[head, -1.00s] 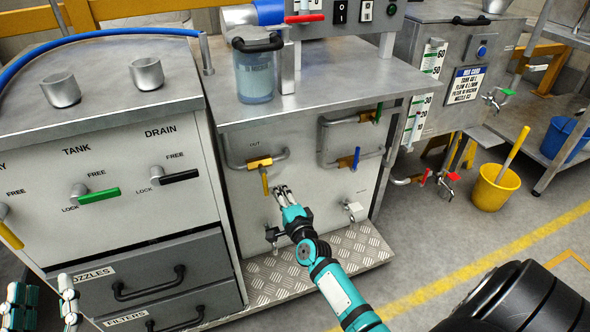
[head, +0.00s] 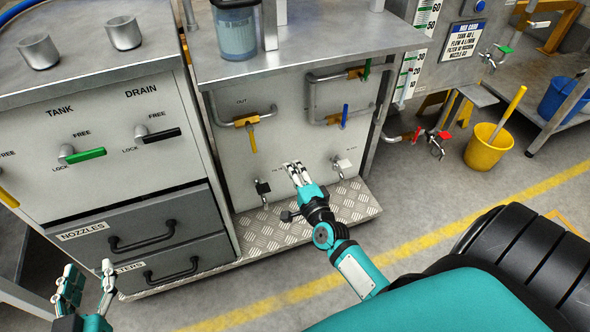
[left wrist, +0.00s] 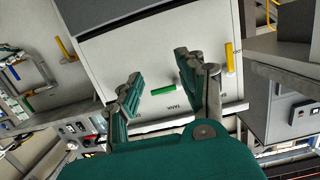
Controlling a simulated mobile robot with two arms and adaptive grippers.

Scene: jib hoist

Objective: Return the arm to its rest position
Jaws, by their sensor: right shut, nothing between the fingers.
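My right gripper (head: 297,172) is shut and empty. It is in front of the lower part of the white cabinet panel (head: 225,165), below and right of the yellow valve handle (head: 252,138); I cannot tell whether the tips touch the panel. My left gripper (head: 88,284) is open and empty at the lower left, in front of the grey drawers. The left wrist view also shows its two fingers spread (left wrist: 160,88), with the TANK valve's green handle (left wrist: 128,90) beyond them.
Grey drawers (head: 150,228) stand left of the white panel. A tread-plate step (head: 340,205) juts out under the panel. A blue-handled valve (head: 344,115) is on the panel's right side. A yellow bucket (head: 487,150) stands on the floor at right. Floor right of the step is clear.

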